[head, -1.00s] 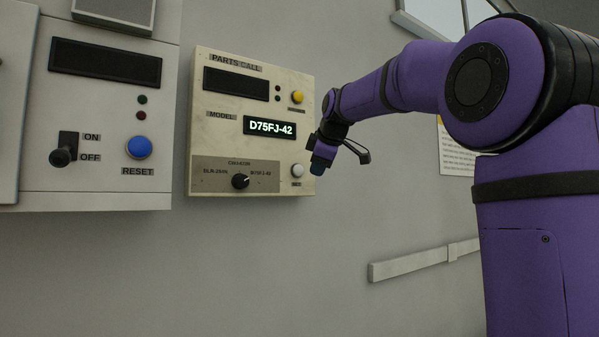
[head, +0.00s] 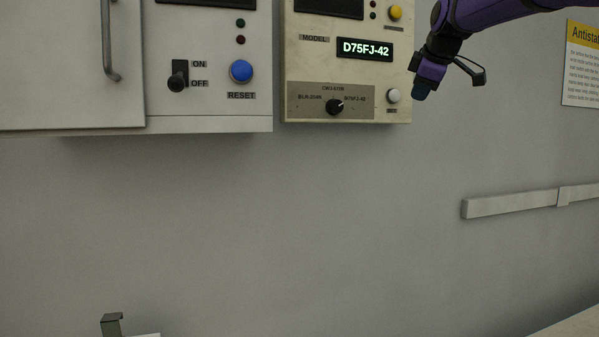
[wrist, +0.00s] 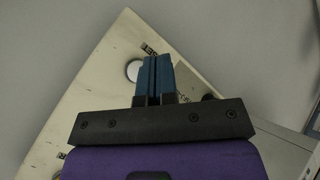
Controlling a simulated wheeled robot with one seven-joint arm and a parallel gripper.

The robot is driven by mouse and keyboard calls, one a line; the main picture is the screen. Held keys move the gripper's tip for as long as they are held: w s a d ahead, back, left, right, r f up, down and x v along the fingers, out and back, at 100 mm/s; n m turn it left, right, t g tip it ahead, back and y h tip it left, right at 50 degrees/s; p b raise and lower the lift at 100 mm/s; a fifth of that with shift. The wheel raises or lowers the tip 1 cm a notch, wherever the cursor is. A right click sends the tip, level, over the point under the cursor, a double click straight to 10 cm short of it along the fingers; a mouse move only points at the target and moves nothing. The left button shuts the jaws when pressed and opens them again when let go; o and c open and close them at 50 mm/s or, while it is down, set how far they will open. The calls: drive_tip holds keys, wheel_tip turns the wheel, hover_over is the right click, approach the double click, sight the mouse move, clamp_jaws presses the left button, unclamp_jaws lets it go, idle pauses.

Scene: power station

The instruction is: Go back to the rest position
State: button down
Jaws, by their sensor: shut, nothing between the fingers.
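My gripper (head: 421,90) hangs at the right edge of the cream control panel (head: 300,70) in the head view, beside its white button (head: 393,96). In the wrist view my gripper (wrist: 154,62) shows its blue fingers closed together, with nothing between them. The white button (wrist: 133,71) shows just left of the fingers there. Whether the fingers touch the panel cannot be told. The panel's display (head: 365,49) reads D75FJ-42. Its black selector knob (head: 334,107) points to the upper right.
A grey panel (head: 210,110) with a blue reset button (head: 241,71) and a black switch (head: 178,80) is at left. A white rail (head: 510,203) runs along the wall at right. A table edge (head: 570,328) shows at bottom right. The wall below the panels is clear.

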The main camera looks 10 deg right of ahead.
drive_tip(key=s+a+f+m+g, duration=0.1)
drive_tip(key=s+a+f+m, duration=0.2)
drive_tip(key=s+f, duration=0.6)
drive_tip(key=s+a+f+m+g+y, duration=0.1)
drive_tip(key=s+a+f+m, duration=0.3)
drive_tip(key=s+a+f, duration=0.3)
drive_tip(key=s+a+f+m+g, duration=0.1)
drive_tip(key=s+a+f+m, duration=0.2)
drive_tip(key=s+f, duration=0.9)
drive_tip(key=s+a, duration=0.3)
drive_tip(key=s, duration=0.1)
drive_tip(key=shift+g+y, duration=0.3)
drive_tip(key=shift+s, duration=0.1)
